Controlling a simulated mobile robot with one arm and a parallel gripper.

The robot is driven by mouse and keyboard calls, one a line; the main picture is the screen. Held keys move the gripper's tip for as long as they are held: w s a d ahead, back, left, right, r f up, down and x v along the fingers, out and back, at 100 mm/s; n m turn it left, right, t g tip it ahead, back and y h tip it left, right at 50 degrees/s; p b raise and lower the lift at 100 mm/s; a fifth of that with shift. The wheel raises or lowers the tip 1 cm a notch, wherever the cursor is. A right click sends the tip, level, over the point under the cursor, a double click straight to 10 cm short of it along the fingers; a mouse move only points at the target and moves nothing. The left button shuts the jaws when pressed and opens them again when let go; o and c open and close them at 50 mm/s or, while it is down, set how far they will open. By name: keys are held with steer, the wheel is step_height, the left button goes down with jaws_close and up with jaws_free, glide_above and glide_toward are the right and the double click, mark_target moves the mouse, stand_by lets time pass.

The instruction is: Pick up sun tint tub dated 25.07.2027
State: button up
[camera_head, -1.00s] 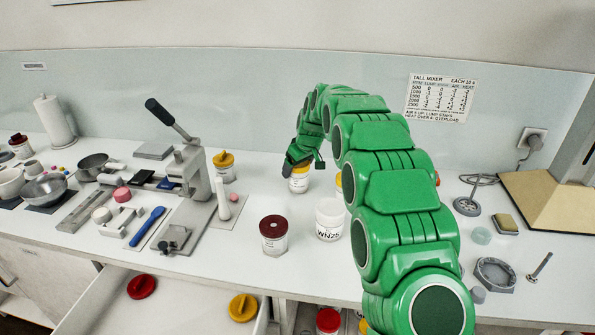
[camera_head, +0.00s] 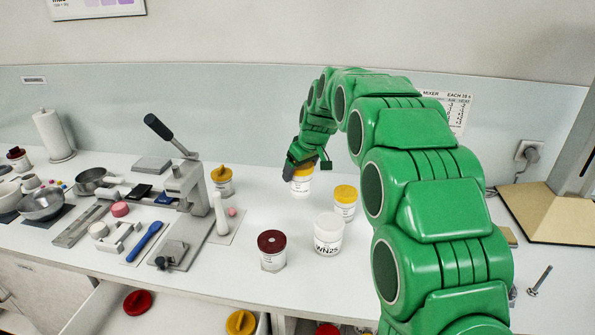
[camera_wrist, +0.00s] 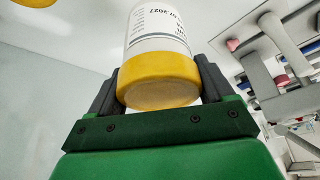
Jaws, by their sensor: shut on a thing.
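My gripper (camera_head: 303,165) points down and is shut on a white tub with a yellow lid (camera_head: 301,187). In the wrist view the jaws (camera_wrist: 160,90) hold this tub (camera_wrist: 160,35) by its lid, one finger on each side. Its label prints upside down there, and the end of a date, "07.2027", is readable; the day is hard to make out. The tub appears a little above the counter. A second yellow-lidded tub (camera_head: 345,205) stands close to its right, and a third (camera_head: 222,182) stands left near the press. Their dates are too small to read.
A white tub marked WN25 (camera_head: 328,236) and a dark-red-lidded tub (camera_head: 271,251) stand in front on the counter. A lever press (camera_head: 190,190) stands to the left. An open drawer (camera_head: 175,318) holding lids lies below. The counter behind the held tub is clear.

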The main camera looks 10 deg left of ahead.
mark_target(298, 183)
steer(key=s+r, duration=0.1)
steer(key=s+d+r, duration=0.1)
steer(key=s, duration=0.1)
steer(key=s+d, duration=0.1)
steer(key=s, duration=0.1)
steer(key=shift+s+r, duration=0.2)
steer(key=shift+r, duration=0.2)
steer(key=shift+s+d+r, duration=0.2)
steer(key=shift+s+d, duration=0.05)
steer(key=shift+s, duration=0.45)
